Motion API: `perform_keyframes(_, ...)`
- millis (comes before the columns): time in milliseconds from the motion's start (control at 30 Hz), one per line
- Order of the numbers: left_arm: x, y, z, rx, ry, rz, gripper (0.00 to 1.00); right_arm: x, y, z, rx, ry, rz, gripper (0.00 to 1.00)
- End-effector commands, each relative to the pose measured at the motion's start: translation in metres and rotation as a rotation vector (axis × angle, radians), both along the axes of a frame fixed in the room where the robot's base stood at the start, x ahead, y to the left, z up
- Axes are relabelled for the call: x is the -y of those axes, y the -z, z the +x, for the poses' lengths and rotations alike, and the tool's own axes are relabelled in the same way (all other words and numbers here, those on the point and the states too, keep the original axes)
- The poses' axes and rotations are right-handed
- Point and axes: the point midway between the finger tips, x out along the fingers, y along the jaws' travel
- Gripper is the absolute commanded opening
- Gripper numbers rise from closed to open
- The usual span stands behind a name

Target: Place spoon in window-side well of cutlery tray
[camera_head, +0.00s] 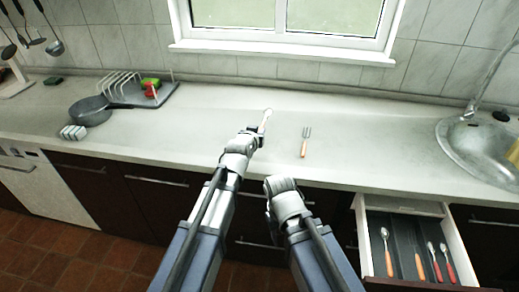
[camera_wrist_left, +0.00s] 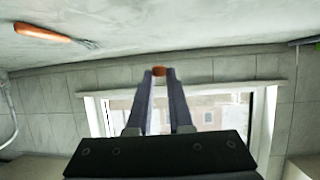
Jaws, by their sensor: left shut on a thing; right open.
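A spoon (camera_head: 267,114) with a pale bowl is in my left gripper (camera_head: 257,131), above the counter toward the window. In the left wrist view, the shut fingers (camera_wrist_left: 160,76) pinch an orange end of it (camera_wrist_left: 159,71). The grey cutlery tray (camera_head: 403,229) sits in the open drawer at the lower right, away from the left gripper. It holds several pieces with orange and red handles; its window-side well is hard to make out. My right gripper (camera_head: 281,186) is low in front of the counter edge, open and apparently empty; its fingers are mostly hidden behind the wrist.
A fork (camera_head: 304,142) with an orange handle lies on the counter right of the left gripper; it also shows in the left wrist view (camera_wrist_left: 45,33). A sink (camera_head: 478,150) is at the right. A pan (camera_head: 90,110) and a rack (camera_head: 122,84) stand at the left.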

Motion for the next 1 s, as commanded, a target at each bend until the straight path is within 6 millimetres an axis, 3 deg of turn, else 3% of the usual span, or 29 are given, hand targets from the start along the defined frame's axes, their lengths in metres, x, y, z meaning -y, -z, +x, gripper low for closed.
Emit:
perform_keyframes(33, 0.000, 0.015, 0.000, 0.000, 0.000, 0.000, 0.00, 0.000, 0.015, 0.000, 0.000, 0.000, 0.000, 0.50)
perform_keyframes(367, 0.000, 0.023, 0.000, 0.000, 0.000, 0.000, 0.00, 0.000, 0.023, 0.000, 0.000, 0.000, 0.000, 0.50)
perform_keyframes(700, 0.000, 0.064, 0.000, 0.000, 0.000, 0.000, 0.00, 0.000, 0.064, 0.000, 0.000, -0.001, 0.000, 0.50)
perform_keyframes(1000, 0.000, 0.065, 0.000, 0.000, 0.000, 0.000, 0.00, 0.000, 0.065, 0.000, 0.000, -0.001, 0.000, 0.50)
